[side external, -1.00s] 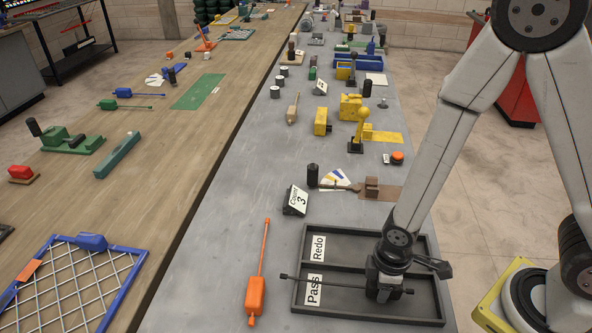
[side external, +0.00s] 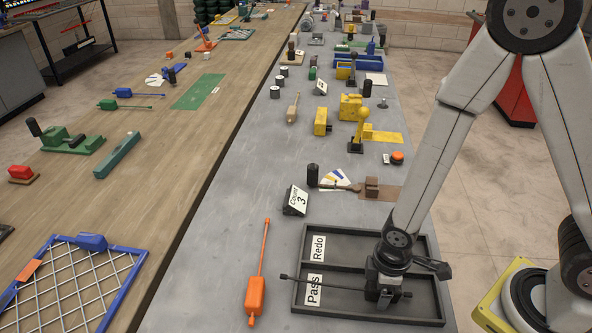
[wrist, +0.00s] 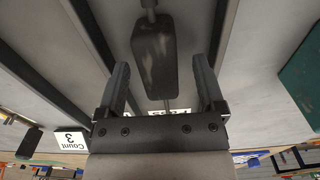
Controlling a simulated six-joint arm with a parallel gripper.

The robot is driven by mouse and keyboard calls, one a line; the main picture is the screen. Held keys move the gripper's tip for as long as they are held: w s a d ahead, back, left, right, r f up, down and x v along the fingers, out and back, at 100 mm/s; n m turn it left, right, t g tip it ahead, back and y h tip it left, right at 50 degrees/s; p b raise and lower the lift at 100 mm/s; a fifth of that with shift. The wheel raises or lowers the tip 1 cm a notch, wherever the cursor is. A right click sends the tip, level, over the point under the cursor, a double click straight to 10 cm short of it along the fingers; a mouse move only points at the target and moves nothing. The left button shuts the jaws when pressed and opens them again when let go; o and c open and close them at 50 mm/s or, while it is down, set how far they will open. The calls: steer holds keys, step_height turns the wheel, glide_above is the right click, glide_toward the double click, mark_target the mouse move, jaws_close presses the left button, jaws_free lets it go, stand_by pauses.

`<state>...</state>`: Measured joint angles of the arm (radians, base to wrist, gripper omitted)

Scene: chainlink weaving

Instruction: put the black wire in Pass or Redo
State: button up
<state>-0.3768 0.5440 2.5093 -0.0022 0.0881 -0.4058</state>
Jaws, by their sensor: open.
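The black wire, a thin dark rod with a thick block-like body, lies across the Pass compartment. Its rod (side external: 335,284) reaches left over the tray's edge in the side view. My gripper (side external: 384,300) points down at the wire's body and hides most of it there. In the wrist view, the dark body (wrist: 154,62) shows between the two spread fingers of my gripper (wrist: 161,64), with a gap on each side. The dark grey tray (side external: 434,245) has a Redo compartment with its label (side external: 318,248) behind and a Pass compartment with its label (side external: 314,289) in front.
A divider separates the two compartments. An orange tool (side external: 256,292) lies left of the tray. A "Count 3" block (side external: 296,200) stands behind its left corner. A brown fixture (side external: 372,187) is behind it. Grey table between them is clear.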

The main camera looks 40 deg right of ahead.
steer(key=shift+r, duration=0.1)
steer(key=shift+r, duration=3.75)
steer(key=w+d+r+m+t, duration=0.2)
steer(key=w+d+r+m, duration=0.3)
steer(key=d+m, duration=0.4)
steer(key=shift+r+t, duration=0.3)
steer(key=shift+r, duration=0.05)
steer(key=shift+w, duration=0.1)
